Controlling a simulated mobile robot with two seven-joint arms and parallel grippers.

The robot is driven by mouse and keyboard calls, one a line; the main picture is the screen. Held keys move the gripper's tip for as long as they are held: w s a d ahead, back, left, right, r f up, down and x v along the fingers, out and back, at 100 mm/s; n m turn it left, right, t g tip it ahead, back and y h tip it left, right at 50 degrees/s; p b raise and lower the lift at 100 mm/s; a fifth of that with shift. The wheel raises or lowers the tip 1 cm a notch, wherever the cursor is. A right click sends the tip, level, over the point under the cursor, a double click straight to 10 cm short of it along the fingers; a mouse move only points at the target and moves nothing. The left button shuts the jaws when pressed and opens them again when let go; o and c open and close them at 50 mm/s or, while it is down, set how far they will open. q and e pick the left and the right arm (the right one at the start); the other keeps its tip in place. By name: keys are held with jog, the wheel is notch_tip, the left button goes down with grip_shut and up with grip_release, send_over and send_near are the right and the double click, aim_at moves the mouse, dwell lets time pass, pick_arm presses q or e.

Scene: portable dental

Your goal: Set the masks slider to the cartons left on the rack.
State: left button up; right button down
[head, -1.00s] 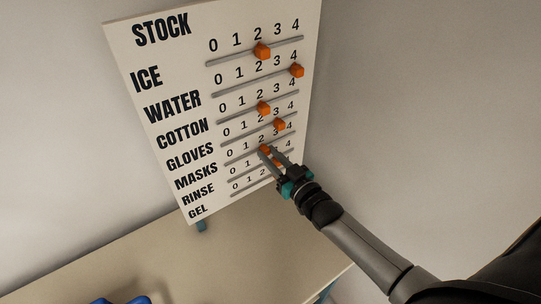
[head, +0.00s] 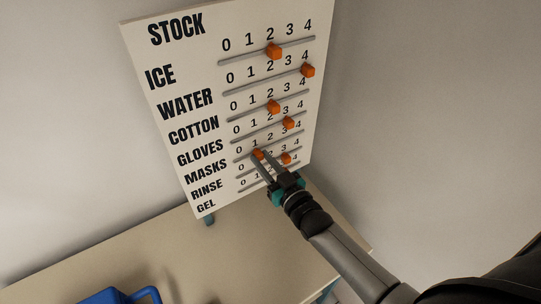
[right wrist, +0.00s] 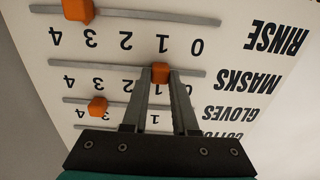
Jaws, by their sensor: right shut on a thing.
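The masks slider (head: 257,154) is a small orange block on the MASKS rail of the white stock board (head: 185,62). It stands at about the 1 mark. My right gripper (head: 260,156) is shut on it. In the right wrist view, which sees the board upside down, the slider (right wrist: 160,72) sits between the two fingertips. The fingers hide part of the MASKS numbers. The rack and cartons are not in view, nor is my left gripper.
The rinse slider (head: 285,159) is close by at about 3, and the gloves slider (head: 288,123) is above. Other orange sliders sit on the upper rails. The board stands on a beige table (head: 190,262), with a blue object (head: 115,297) at the lower left.

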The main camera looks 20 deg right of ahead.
jog(key=c, duration=0.7)
grip_release()
jog(key=s, duration=0.5)
jog(key=s+d, duration=0.1)
jog(key=s, duration=0.4)
jog(key=s+d, duration=0.1)
jog(key=s, duration=0.4)
jog(key=shift+d, duration=0.1)
jog(key=shift+s, duration=0.15)
